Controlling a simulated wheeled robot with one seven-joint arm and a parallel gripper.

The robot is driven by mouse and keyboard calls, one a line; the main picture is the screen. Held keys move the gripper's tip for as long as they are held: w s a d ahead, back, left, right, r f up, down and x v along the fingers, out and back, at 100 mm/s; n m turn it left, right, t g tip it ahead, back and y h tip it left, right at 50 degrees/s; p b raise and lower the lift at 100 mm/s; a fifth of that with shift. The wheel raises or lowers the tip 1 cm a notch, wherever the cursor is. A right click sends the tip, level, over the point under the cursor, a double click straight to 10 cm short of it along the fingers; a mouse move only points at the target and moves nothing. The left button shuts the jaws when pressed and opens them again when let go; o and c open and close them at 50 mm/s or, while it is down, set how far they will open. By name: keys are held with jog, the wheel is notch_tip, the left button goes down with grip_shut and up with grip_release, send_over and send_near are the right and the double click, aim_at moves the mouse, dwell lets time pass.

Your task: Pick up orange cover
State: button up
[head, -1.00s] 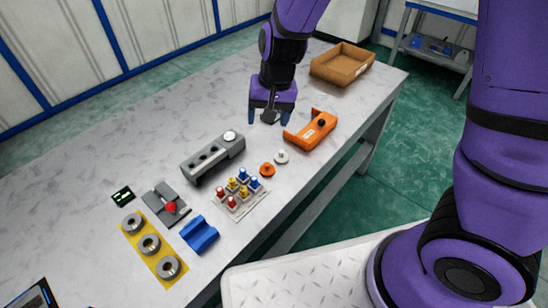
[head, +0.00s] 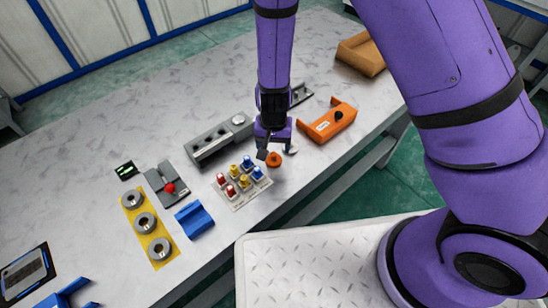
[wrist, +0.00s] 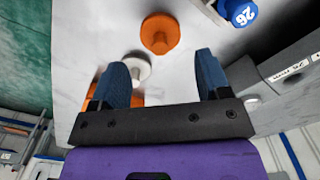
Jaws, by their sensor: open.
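A small round orange cover (head: 273,160) lies on the table beside the block of coloured pegs. In the wrist view the orange cover (wrist: 160,33) shows a wide disc with a narrower stem, just beyond my fingertips. My gripper (head: 273,145) is open and empty, low over the table close to the orange cover. In the wrist view my gripper (wrist: 163,72) has its two blue fingers apart. A white round piece (wrist: 137,68) shows beside the left finger. A larger orange housing (head: 328,122) with a black knob lies to the right, partly hidden in the wrist view.
The peg block (head: 241,186) stands close to the left of my gripper. A long grey housing (head: 218,139) lies behind it. A blue block (head: 194,219) and yellow plate (head: 161,247) with rings lie front left. A brown tray (head: 360,57) sits far right.

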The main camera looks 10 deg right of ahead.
aim_at(274, 154)
jog(key=shift+f, duration=2.95)
jog(key=c, duration=0.7)
